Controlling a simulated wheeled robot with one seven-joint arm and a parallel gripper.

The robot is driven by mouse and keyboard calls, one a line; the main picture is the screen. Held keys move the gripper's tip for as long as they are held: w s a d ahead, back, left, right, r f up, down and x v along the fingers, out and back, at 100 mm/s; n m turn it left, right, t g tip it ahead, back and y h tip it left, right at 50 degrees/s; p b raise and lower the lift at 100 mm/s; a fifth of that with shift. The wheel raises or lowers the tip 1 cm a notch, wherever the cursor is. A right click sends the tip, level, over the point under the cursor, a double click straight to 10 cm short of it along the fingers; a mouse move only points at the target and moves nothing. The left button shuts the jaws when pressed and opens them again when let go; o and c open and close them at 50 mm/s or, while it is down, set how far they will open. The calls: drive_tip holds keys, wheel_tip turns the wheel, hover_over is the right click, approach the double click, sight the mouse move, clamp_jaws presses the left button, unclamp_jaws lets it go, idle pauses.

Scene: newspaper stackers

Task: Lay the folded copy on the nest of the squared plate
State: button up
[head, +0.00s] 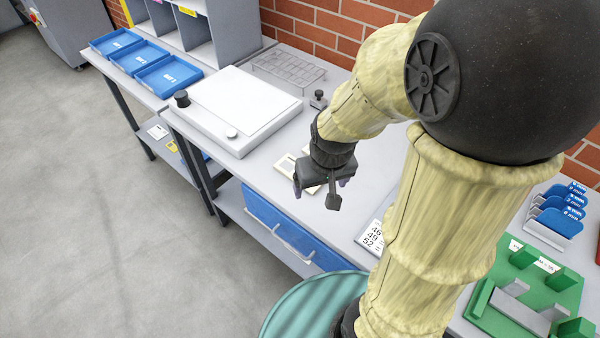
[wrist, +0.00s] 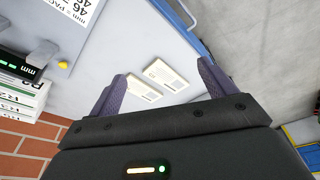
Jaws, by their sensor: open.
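Two small cream printed pieces, which look like folded copies, lie flat side by side on the grey bench; in the wrist view one (wrist: 165,75) lies between my fingertips and the other (wrist: 143,89) near the left finger. In the head view a cream piece (head: 285,165) shows just left of my gripper (head: 320,189), which partly hides the pair. My gripper is open and empty, pointing down above them. A green plate (head: 500,300) with raised green blocks and grey bars lies at the lower right; I cannot tell if it is the squared plate.
A white flat-topped device (head: 245,100) with a black knob stands left of my gripper. Blue bins (head: 168,76) stand far left. A number card (head: 372,238) lies near the bench's front edge. A brick wall bounds the back.

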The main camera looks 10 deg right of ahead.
drive_tip(key=shift+o, duration=0.2)
drive_tip(key=w+n+g+p, duration=0.2)
drive_tip(key=w+n, duration=0.4)
drive_tip(key=w, duration=1.3)
drive_tip(key=shift+a+n, duration=0.2)
drive_tip(key=shift+n, duration=0.1)
drive_tip(key=p, duration=0.3)
approach(286, 166)
drive_tip(key=s+d+f, duration=0.3)
drive_tip(key=shift+d+f, duration=0.1)
drive_tip(key=shift+d, duration=0.05)
drive_tip(key=shift+s, duration=0.1)
drive_tip(key=f+p, duration=0.1)
drive_tip(key=f, duration=0.1)
drive_tip(key=d+f+p, duration=0.1)
drive_tip(key=f, duration=0.1)
drive_tip(key=shift+s+f, duration=0.15)
drive_tip(key=shift+f, duration=0.1)
drive_tip(key=shift+a+f, duration=0.1)
drive_tip(key=shift+f, duration=0.25)
